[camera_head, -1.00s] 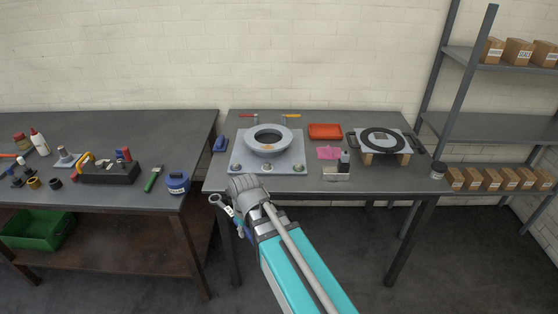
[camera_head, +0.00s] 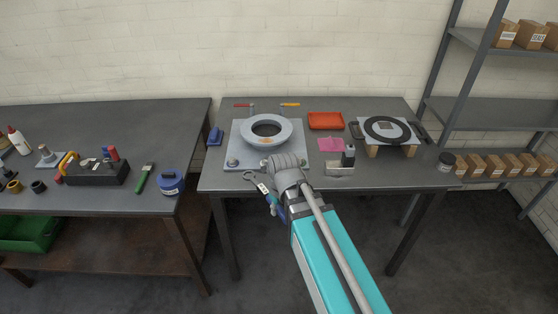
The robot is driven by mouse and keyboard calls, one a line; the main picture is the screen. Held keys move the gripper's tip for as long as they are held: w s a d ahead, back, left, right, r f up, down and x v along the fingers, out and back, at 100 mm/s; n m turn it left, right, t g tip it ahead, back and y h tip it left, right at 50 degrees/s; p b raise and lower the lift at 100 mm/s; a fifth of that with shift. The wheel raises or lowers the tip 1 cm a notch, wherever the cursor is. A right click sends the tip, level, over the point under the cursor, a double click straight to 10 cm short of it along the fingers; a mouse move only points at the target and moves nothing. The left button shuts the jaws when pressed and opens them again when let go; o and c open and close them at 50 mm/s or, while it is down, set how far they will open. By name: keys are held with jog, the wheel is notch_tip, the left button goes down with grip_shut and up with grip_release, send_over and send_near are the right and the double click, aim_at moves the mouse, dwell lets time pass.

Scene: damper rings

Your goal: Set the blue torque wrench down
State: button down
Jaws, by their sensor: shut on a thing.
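The torque wrench (camera_head: 263,189) has a grey ring end and a blue part. It points up and left from my gripper (camera_head: 275,203), over the front edge of the right table (camera_head: 225,181). My gripper is shut on the wrench, and my wrist hides most of the jaws and part of the tool. I cannot tell whether the wrench touches the table. Just behind it is a light grey plate (camera_head: 240,139) bearing a grey ring flange (camera_head: 246,129), with a bolt at its front left corner.
Left of the flange lies a blue object (camera_head: 215,136). To the right are a red tray (camera_head: 325,120), a pink cloth (camera_head: 331,145), a small dark bottle (camera_head: 348,155) and a black ring on a raised plate (camera_head: 388,129). A gap separates the left table (camera_head: 110,120).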

jog(key=w+n, duration=0.3)
jog(key=w, duration=0.3)
jog(key=w+d+n, duration=0.1)
jog(key=w+n, duration=0.3)
jog(key=w, duration=0.3)
jog(key=w+r+n+g+p, duration=0.1)
jog(key=w+n, duration=0.2)
jog(key=w, duration=0.3)
jog(key=shift+w+d+n, duration=0.2)
jog(key=shift+w+n, duration=0.05)
jog(key=shift+n, duration=0.15)
jog(key=shift+w+d+r+n, duration=0.1)
jog(key=shift+w+n, duration=0.25)
jog(key=shift+n, duration=0.05)
jog(key=shift+d, duration=0.15)
jog(key=shift+y, duration=0.3)
jog(key=shift+f+b, duration=3.25)
jog(key=shift+f, duration=0.05)
